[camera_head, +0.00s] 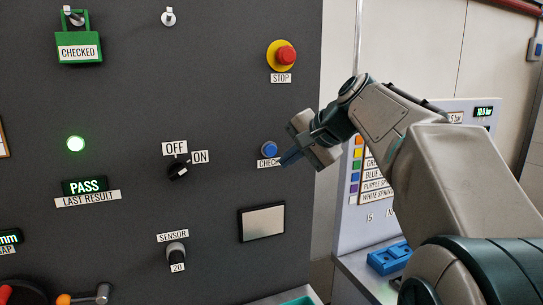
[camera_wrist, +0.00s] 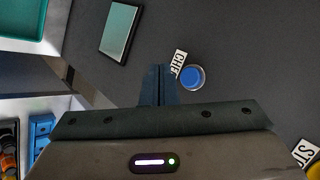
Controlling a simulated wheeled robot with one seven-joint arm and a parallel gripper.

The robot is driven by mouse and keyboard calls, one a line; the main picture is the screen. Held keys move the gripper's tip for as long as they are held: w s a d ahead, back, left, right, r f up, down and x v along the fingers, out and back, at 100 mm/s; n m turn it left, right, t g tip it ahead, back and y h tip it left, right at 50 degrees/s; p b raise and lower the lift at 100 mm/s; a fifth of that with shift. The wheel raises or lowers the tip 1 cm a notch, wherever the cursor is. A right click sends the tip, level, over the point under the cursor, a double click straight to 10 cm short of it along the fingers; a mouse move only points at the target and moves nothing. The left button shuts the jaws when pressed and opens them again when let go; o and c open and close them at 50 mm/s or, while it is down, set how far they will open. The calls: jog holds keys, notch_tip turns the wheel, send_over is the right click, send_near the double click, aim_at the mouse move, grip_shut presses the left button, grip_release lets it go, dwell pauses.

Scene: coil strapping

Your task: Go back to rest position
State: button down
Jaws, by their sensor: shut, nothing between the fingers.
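My gripper (camera_head: 288,158) is in front of the dark panel (camera_head: 130,120), beside the blue CHECK button (camera_head: 269,148). Its blue fingers are shut together and hold nothing. In the head view the fingertips partly cover the CHECK label. In the wrist view the shut fingers (camera_wrist: 158,72) point at the panel, with the blue button (camera_wrist: 192,77) just to their right and the CHECK label between. The fingers look apart from the button, but the exact gap to the panel cannot be told.
The panel also bears a red STOP button (camera_head: 285,55), an OFF/ON switch (camera_head: 179,170), a SENSOR knob (camera_head: 176,252), a lit PASS display (camera_head: 84,186), a green lamp (camera_head: 76,144) and a green CHECKED tag (camera_head: 79,50). A pale cabinet (camera_head: 360,235) and blue block (camera_head: 388,258) stand right.

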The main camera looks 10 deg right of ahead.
jog(key=shift+s, duration=0.15)
jog(key=s+f+n+g+h, duration=0.5)
jog(key=s+f+n, duration=0.3)
jog(key=s+f, duration=1.6)
notch_tip(320, 180, down, 4)
jog(key=shift+a+r+n, duration=0.1)
jog(key=shift+a+n, duration=0.3)
jog(key=shift+a, duration=0.05)
dwell(1.5)
